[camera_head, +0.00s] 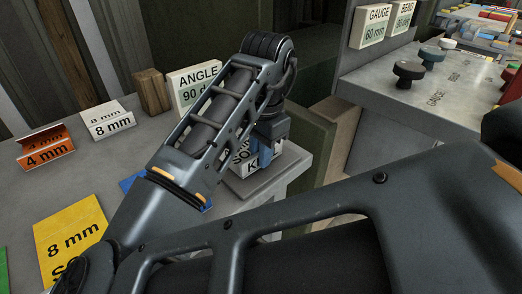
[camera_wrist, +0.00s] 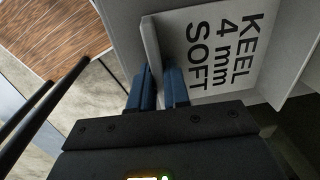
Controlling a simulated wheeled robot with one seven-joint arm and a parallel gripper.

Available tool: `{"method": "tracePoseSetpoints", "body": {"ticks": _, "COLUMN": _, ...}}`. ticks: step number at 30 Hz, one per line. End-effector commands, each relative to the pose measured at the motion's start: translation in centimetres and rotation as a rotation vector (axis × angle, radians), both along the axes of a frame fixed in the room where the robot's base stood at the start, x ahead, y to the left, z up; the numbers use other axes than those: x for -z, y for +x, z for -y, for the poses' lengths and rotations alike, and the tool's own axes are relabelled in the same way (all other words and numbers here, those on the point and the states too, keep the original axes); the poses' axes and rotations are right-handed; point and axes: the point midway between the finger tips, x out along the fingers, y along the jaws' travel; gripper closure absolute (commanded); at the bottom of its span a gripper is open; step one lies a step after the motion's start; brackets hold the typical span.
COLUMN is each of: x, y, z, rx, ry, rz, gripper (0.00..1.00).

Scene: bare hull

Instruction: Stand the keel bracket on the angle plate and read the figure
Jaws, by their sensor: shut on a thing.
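The keel bracket (camera_wrist: 218,50) is pale grey and marked "KEEL 4 mm SOFT" in the wrist view. A thin upright flange of it stands between the blue fingers of my gripper (camera_wrist: 160,88), which is shut on that flange. In the head view the gripper (camera_head: 264,156) points down at the bench's right corner, and part of the lettered bracket (camera_head: 244,168) shows behind it. A grey slab (camera_head: 238,187) lies under or just below the bracket; contact is hidden. A white sign (camera_head: 186,80) reads "ANGLE" and "90 d", its right end hidden by my arm.
On the bench at left are an orange 4 mm bracket (camera_head: 44,148), a white 8 mm piece (camera_head: 107,119) and a yellow 8 mm sheet (camera_head: 72,236). A wooden block (camera_head: 152,91) stands behind. A console with dark knobs (camera_head: 408,72) is at right, beyond a gap.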

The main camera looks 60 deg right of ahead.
Motion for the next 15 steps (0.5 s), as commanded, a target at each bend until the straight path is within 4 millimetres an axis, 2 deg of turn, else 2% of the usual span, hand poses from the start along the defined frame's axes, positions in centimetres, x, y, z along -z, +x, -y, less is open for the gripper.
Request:
{"method": "tracePoseSetpoints", "body": {"ticks": 6, "x": -0.03, "y": 0.02, "z": 0.00, "rx": 0.000, "ry": 0.000, "rz": 0.001, "gripper": 1.00}}
{"method": "tracePoseSetpoints", "body": {"ticks": 7, "x": -0.03, "y": 0.02, "z": 0.01, "rx": 0.000, "ry": 0.000, "rz": 0.001, "gripper": 0.83}}
{"method": "tracePoseSetpoints", "body": {"ticks": 15, "x": -0.02, "y": 0.00, "z": 0.00, "rx": 0.000, "ry": 0.000, "rz": 0.000, "gripper": 0.57}}
